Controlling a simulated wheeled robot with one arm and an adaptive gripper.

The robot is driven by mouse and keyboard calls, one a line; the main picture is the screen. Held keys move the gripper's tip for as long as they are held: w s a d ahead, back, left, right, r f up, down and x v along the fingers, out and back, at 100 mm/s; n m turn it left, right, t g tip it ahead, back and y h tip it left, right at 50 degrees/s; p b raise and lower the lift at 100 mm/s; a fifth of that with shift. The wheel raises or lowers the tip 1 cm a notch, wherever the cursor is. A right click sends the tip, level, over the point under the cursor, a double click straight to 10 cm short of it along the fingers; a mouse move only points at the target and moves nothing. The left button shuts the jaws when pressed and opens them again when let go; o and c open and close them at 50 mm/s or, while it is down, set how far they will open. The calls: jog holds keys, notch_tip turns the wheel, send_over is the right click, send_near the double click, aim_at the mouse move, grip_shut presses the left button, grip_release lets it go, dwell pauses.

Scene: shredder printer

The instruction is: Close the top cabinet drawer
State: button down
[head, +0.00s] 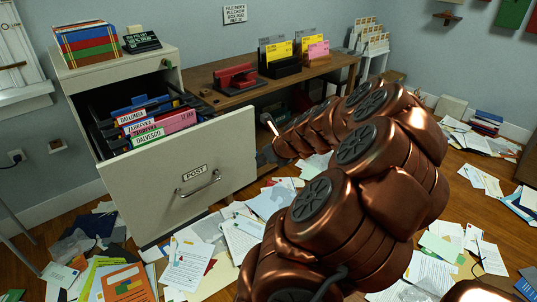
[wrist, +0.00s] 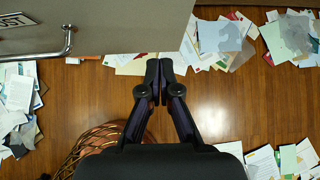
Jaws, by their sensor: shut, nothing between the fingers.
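The cabinet drawer (head: 180,170) is pulled out, with a cream front labelled POST and a metal handle (head: 198,186). Its inside holds hanging files (head: 150,122) with red, pink, blue and green tabs. The drawer front also shows at the top left of the wrist view (wrist: 110,25), with the handle (wrist: 68,40) beside it. My gripper (wrist: 160,64) is shut and empty, just past the drawer front's lower edge in the wrist view. In the head view my gripper is mostly hidden behind my copper arm, near the drawer front's right side.
The cabinet top (head: 110,62) carries books (head: 85,40) and a small dark sign. A wooden desk (head: 225,97) with a red hole punch (head: 235,78) and file holders stands right of the cabinet. Papers (head: 190,262) litter the wooden floor.

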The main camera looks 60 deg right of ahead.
aim_at(246, 156)
jog(key=shift+w+d+f, duration=0.25)
jog(key=shift+w+d, duration=0.05)
jog(key=shift+w, duration=0.6)
jog(key=shift+w+d+f, duration=0.25)
jog(key=shift+w+d, duration=0.05)
jog(key=shift+w, duration=0.55)
jog(key=shift+w+d+f, duration=0.25)
jog(key=shift+w+d, duration=0.05)
jog(key=shift+w, duration=0.6)
jog(key=shift+w+p, duration=0.1)
jog(key=shift+p, duration=0.25)
